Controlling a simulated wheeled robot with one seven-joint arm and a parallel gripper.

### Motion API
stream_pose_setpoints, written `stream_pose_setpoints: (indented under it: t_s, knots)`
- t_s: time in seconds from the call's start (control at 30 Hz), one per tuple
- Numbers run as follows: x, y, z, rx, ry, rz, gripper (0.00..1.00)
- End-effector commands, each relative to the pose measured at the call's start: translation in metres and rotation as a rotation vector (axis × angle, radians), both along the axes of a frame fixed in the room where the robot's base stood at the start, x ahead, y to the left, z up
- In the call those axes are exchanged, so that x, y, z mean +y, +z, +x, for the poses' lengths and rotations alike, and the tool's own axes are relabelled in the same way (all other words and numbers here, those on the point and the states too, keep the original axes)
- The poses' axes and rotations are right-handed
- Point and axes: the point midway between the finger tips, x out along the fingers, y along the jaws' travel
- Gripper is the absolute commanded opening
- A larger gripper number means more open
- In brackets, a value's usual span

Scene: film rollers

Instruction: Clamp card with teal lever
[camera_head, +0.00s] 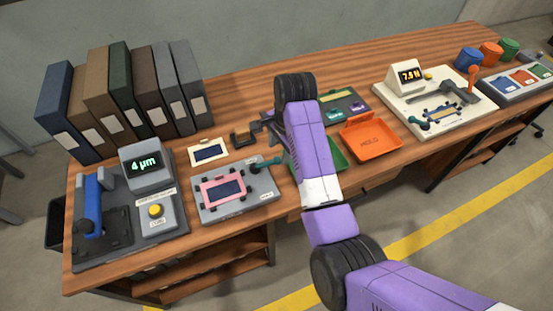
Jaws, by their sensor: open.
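A pink-framed card (223,190) with a dark blue centre lies on a grey fixture (253,199) at the front left of the bench, between small dark clips. A teal lever (266,163) sticks out at the fixture's back right corner, pointing right toward my arm. My gripper (266,130) is at the end of the purple arm, behind the teal lever in the picture and apart from it. Its dark fingers are open and small in view, and I see nothing held. Whether the lever presses on the card is too small to tell.
A cream-framed card (209,152) and a dark brown block (243,137) lie behind the fixture. A gauge (146,165) stands left, binders (122,95) behind.

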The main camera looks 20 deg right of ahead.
Motion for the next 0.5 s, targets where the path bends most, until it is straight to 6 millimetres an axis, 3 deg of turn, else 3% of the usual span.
stream_pose_setpoints:
  t_s: [0.3, 0.5]
  knots:
    - [0.002, -0.046, 0.007, 0.002, 0.002, -0.001, 0.49]
    - [0.003, -0.066, 0.012, -0.002, 0.002, -0.001, 0.49]
